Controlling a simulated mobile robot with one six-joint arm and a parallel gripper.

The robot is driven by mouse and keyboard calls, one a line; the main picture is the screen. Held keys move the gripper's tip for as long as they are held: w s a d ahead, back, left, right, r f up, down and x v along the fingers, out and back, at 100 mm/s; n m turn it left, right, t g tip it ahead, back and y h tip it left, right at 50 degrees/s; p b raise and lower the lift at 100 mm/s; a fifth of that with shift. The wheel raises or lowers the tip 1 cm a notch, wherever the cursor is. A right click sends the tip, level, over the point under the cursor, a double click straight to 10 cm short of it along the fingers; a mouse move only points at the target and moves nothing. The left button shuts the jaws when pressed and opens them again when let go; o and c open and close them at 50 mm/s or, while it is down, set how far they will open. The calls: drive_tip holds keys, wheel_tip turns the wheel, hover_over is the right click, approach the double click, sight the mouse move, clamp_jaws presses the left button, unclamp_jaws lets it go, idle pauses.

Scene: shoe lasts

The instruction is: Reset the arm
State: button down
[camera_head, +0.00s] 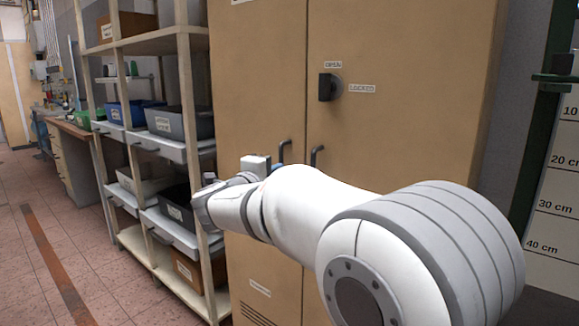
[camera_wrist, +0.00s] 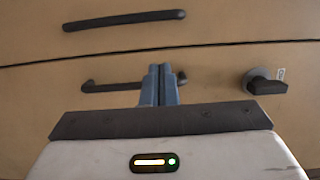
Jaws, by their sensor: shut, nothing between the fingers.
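My arm reaches forward from the lower right of the head view across the front of a tan cabinet (camera_head: 400,130). My gripper shows in the wrist view (camera_wrist: 160,84), its two blue-grey fingers together with nothing between them. In that view the fingers overlap one dark cabinet handle (camera_wrist: 110,87); I cannot tell whether they touch it. A second handle (camera_wrist: 124,20) lies above it in the wrist view, across the door seam. A dark rotary knob (camera_wrist: 264,82) is to the right in that view. In the head view the knob (camera_head: 327,87) sits between labels reading OPEN and LOCKED.
A shelf rack (camera_head: 190,85) with several bins, among them a blue bin (camera_head: 120,112) and a grey bin (camera_head: 180,122), stands close left of the cabinet. A height scale board (camera_head: 558,190) is at the right. Tiled floor (camera_head: 60,240) is clear at the left.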

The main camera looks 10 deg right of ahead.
drive_tip(key=w+a+p+v, duration=0.1)
drive_tip(key=v, duration=0.6)
wheel_tip(320, 180, up, 8)
drive_tip(key=s+a+n+t+y+p, duration=0.1)
drive_tip(key=s+a+n+y+p, duration=0.1)
drive_tip(key=n+y+p, duration=1.25)
drive_tip(key=s+d+f+n+g+h+p, duration=0.1)
drive_tip(key=s+d+f+n+g+p, duration=0.1)
drive_tip(key=s, duration=0.6)
drive_tip(key=s+d+f+n+g+h+p, duration=0.1)
drive_tip(key=s+d+f+n+g+p, duration=0.1)
drive_tip(key=s+d+n+g+p, duration=0.3)
drive_tip(key=s+d+f+n+g+h+p, duration=0.1)
drive_tip(key=s+d+f+n+g+p, duration=0.1)
drive_tip(key=s, duration=1.1)
drive_tip(key=d+n+g+p, duration=0.1)
drive_tip(key=d+n+g, duration=0.1)
drive_tip(key=g, duration=0.1)
drive_tip(key=shift+d+g+p, duration=0.25)
drive_tip(key=shift+g+p, duration=0.05)
drive_tip(key=c, duration=2.2)
unclamp_jaws()
drive_tip(key=shift+w+h, duration=0.1)
drive_tip(key=shift+h, duration=0.15)
